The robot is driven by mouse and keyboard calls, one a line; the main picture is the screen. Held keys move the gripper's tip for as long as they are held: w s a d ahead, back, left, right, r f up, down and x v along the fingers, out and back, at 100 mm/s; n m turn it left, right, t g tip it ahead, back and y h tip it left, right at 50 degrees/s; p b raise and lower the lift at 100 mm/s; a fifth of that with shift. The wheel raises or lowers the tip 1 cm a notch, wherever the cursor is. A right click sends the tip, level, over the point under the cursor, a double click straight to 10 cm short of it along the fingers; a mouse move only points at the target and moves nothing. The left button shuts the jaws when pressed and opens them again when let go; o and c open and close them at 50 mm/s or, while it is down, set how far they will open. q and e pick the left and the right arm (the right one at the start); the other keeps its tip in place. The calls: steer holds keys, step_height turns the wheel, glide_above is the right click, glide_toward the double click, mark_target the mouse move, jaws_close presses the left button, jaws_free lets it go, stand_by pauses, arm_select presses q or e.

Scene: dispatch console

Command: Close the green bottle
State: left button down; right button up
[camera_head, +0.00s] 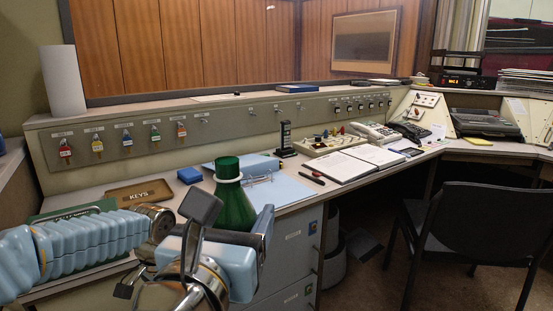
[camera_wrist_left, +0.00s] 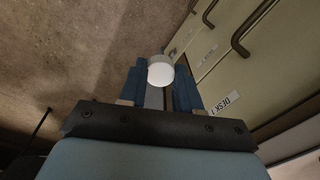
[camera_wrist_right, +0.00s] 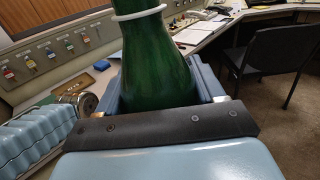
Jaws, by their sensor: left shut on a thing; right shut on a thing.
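The green bottle (camera_head: 235,208) is a dark green flask with a white ring around its neck. It stands roughly upright in the head view, and no cap shows on its top. My right gripper (camera_head: 262,222) is shut on its body; the right wrist view shows the bottle (camera_wrist_right: 158,65) between the fingers, its top out of frame. My left gripper (camera_wrist_left: 160,82) is shut on a small round white cap (camera_wrist_left: 160,69). The left wrist view shows it over the floor beside the drawers, apart from the bottle. In the head view the left fingers cannot be made out clearly.
The desk has a blue folder (camera_head: 283,190), a blue box (camera_head: 190,175), a keys tray (camera_head: 139,193) and an open binder (camera_head: 340,164) near the bottle. Drawers (camera_head: 292,252) are below the desk edge. A black chair (camera_head: 480,225) stands at the right.

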arm_select(q)
steer(key=w+d+f+n, duration=0.1)
steer(key=d+f+n, duration=0.2)
steer(key=f+n, duration=0.4)
step_height(320, 180, down, 7)
steer(key=shift+w+f, duration=0.1)
steer(key=shift+w, duration=0.05)
arm_select(e)
steer(key=w+d+f+m+g+h, duration=0.1)
steer(key=w+d+f+m+h, duration=0.15)
steer(key=w+f, duration=0.65)
steer(key=w+d+f+m+g+h, duration=0.2)
steer(key=w+d+f+h, duration=0.25)
steer(key=f, duration=0.85)
steer(key=d+f+m+g+h, duration=0.1)
steer(key=d+f+m+h, duration=0.1)
steer(key=d+f, duration=0.7)
steer(key=d+f+m+g+h, duration=0.1)
steer(key=d+f+g, duration=0.1)
steer(key=d+f, duration=0.7)
step_height(320, 180, down, 6)
steer(key=shift+w+d+m+g+h, duration=0.2)
steer(key=shift+m+g+h, duration=0.1)
steer(key=shift+m+h, duration=0.1)
steer(key=shift+a, duration=0.1)
